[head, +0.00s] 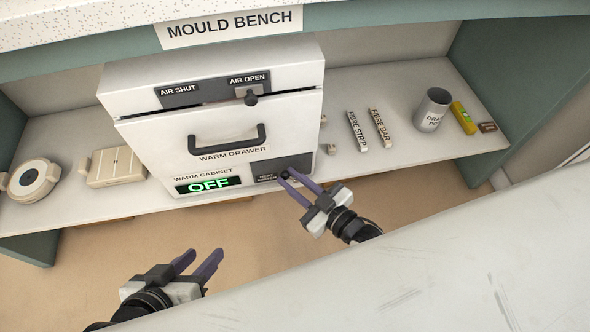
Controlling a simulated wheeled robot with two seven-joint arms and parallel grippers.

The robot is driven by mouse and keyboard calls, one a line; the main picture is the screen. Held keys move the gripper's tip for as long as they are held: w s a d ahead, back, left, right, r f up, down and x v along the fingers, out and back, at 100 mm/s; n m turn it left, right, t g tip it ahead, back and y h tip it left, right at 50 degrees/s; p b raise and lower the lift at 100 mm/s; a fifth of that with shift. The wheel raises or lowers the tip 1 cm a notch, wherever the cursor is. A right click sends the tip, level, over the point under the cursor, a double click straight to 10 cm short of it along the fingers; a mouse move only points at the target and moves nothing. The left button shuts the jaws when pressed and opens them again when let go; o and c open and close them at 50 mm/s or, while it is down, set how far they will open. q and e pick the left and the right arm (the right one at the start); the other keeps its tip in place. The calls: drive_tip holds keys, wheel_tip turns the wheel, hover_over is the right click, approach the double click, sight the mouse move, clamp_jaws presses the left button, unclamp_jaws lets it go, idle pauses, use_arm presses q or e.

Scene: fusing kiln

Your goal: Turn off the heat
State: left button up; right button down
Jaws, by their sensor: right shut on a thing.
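The white warm cabinet (140,78) stands on the shelf under the mould bench sign. Its green display (208,184) reads OFF. The dark heat switch panel (268,178) is at its lower right front. My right gripper (288,179) reaches it from the lower right and is shut on the heat switch; its fingers hide most of the switch, so its position cannot be told. My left gripper (203,258) is open and empty, low in front of the bench, apart from everything.
The warm drawer handle (228,138) and air slider knob (251,98) are above the switch. A pale worktop (450,260) fills the lower right.

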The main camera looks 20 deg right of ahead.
use_arm(q)
drive_tip(key=shift+s+a+r, duration=0.1)
drive_tip(key=shift+a+r, duration=0.05)
drive_tip(key=shift+a, duration=0.2)
use_arm(e)
drive_tip(key=shift+a+f+n, duration=0.1)
drive_tip(key=shift+a+n, duration=0.05)
drive_tip(key=shift+n, duration=0.15)
drive_tip(key=c, duration=1.6)
unclamp_jaws()
